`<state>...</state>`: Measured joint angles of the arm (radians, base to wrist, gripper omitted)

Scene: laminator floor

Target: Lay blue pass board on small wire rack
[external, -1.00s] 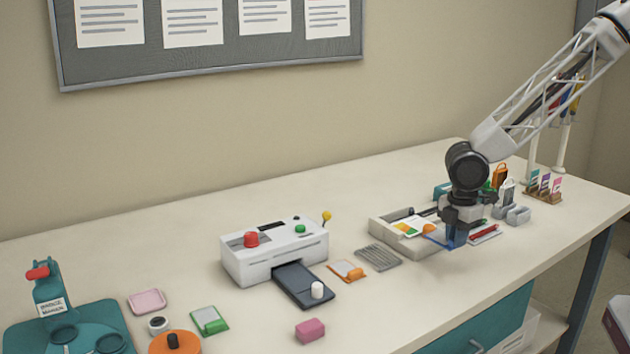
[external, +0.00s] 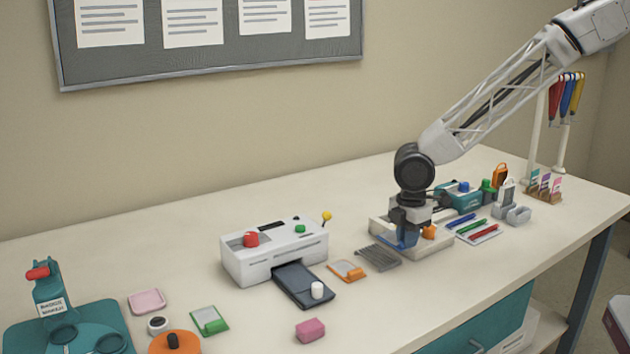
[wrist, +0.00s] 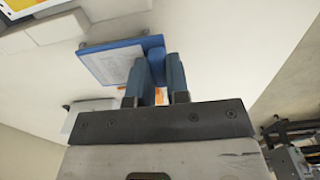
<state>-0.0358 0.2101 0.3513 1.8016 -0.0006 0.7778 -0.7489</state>
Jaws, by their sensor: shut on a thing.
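The blue pass board (external: 404,240) is partly hidden by my gripper in the external view. In the wrist view the blue pass board (wrist: 112,62) shows a white face with a blue edge, and its thick blue end is between my fingers. My gripper (external: 411,236) is shut on it, pointing down at the left part of a white tray (external: 434,252). It also shows in the wrist view (wrist: 160,75). The small wire rack (external: 379,257) lies flat and grey on the table, just left of the tray, with nothing seen on it.
An orange board (external: 347,270) lies left of the rack, beside the white laminator (external: 274,250) with its dark front tray. An orange block (external: 429,232) is close right of my gripper. Coloured pens (external: 472,228) lie to the right.

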